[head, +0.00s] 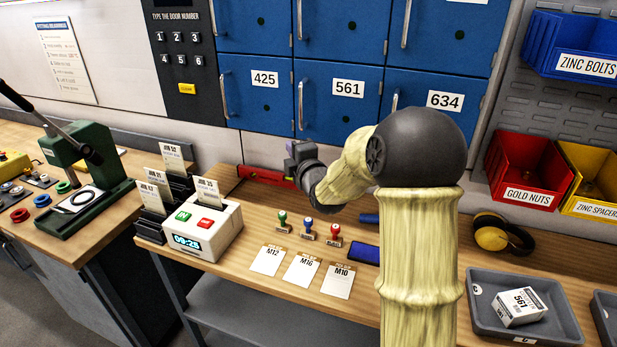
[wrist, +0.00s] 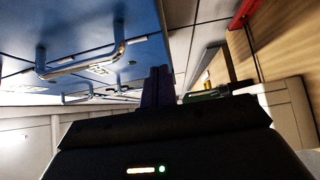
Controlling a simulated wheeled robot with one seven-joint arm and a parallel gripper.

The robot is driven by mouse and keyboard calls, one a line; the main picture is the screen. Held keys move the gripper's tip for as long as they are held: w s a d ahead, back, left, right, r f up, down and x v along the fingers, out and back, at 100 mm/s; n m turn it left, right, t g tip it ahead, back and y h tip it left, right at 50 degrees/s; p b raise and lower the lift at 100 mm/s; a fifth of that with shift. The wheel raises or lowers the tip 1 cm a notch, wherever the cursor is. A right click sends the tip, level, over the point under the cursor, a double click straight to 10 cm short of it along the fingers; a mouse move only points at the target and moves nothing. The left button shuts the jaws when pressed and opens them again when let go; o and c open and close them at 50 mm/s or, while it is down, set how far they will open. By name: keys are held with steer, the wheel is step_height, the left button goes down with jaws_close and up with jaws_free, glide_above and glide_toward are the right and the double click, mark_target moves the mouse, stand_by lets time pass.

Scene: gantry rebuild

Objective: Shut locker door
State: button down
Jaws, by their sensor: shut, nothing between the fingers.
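The blue lockers fill the upper middle of the head view. The lower row has locker door 425 (head: 258,103), locker door 561 (head: 322,118) and locker door 634 (head: 410,88), partly covered by my arm. All the doors in view look flush with the front, though a slight gap would be hard to tell. My gripper (head: 297,149) is in front of the wall, just below door 561. In the wrist view my gripper (wrist: 158,88) is shut and empty, its purple fingers together, beside blue locker fronts with metal handles (wrist: 95,62). I cannot tell if it touches a door.
A keypad panel (head: 183,60) is left of the lockers. Below, the wooden bench holds a white clock box (head: 203,232), stamps, cards, a phone (head: 364,254) and a grey tray (head: 480,312) with a box. Red and yellow bins hang at right. A red object (head: 265,176) lies near the wall.

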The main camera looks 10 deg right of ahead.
steer(key=s+d+b, duration=0.2)
steer(key=s+b, duration=0.1)
steer(key=s, duration=0.5)
steer(key=shift+s, duration=0.3)
steer(key=shift+w+f, duration=0.1)
steer(key=s+f+m+g+h+p, duration=0.1)
steer(key=s+f+m+g, duration=0.6)
steer(key=s+m, duration=0.3)
steer(key=s+f+m+g+h+p, duration=0.1)
steer(key=s+f+m+g+h, duration=0.1)
steer(key=s+f+m+g, duration=0.6)
steer(key=s+a+f+m, duration=0.1)
steer(key=s+f+m, duration=0.1)
steer(key=s, duration=0.5)
steer(key=shift+f, duration=0.3)
